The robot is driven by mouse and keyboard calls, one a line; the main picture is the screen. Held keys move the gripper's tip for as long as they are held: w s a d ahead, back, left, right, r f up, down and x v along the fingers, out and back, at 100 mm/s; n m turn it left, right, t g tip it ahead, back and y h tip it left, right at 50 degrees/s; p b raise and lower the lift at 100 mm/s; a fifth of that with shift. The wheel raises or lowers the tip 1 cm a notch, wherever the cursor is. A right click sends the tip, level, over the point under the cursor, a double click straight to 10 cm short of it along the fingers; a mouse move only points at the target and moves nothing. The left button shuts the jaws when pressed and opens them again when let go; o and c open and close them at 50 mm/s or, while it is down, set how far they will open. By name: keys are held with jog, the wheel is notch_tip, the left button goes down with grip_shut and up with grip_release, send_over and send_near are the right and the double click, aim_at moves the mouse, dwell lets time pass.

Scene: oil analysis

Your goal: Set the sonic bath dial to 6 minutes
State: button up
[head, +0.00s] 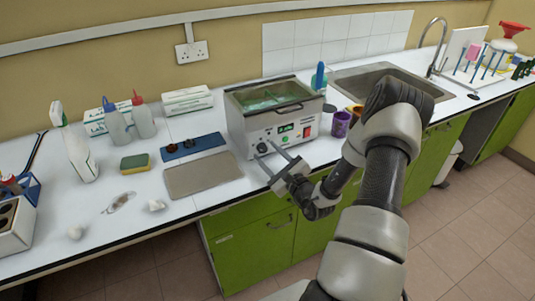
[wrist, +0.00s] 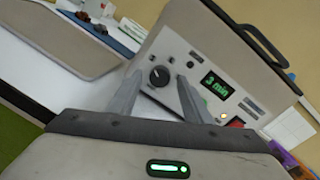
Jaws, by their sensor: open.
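The sonic bath (head: 240,125) is a grey-white box with an open basin on top, standing on the white counter. Its dial (wrist: 159,76) is a round black knob on the front panel, with a pale mark on its edge. The green display (wrist: 217,86) reads 3 min. My gripper (head: 266,150) is in front of the bath's left front panel. In the wrist view its two fingers (wrist: 160,75) are open, and the dial appears between their tips. I cannot tell whether either finger touches it.
A grey tray (head: 203,175) lies left of the bath. A purple cup (head: 341,124) stands close to its right, before the sink (head: 390,80). Squeeze bottles (head: 116,123), a sponge (head: 135,163) and a spray bottle (head: 77,155) stand farther left.

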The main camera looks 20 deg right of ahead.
jog(key=shift+w, duration=0.2)
jog(key=c, duration=1.1)
jog(key=shift+o, duration=0.2)
jog(key=m+p, duration=0.1)
jog(key=m, duration=0.5)
jog(key=shift+a+f+t, duration=0.1)
jog(key=shift+t, duration=0.2)
jog(key=m, duration=0.3)
jog(key=m+p, duration=0.1)
jog(key=m, duration=0.2)
jog(key=shift+t+h, duration=0.3)
jog(key=shift+a+f+p, duration=0.1)
jog(key=shift+p, duration=0.2)
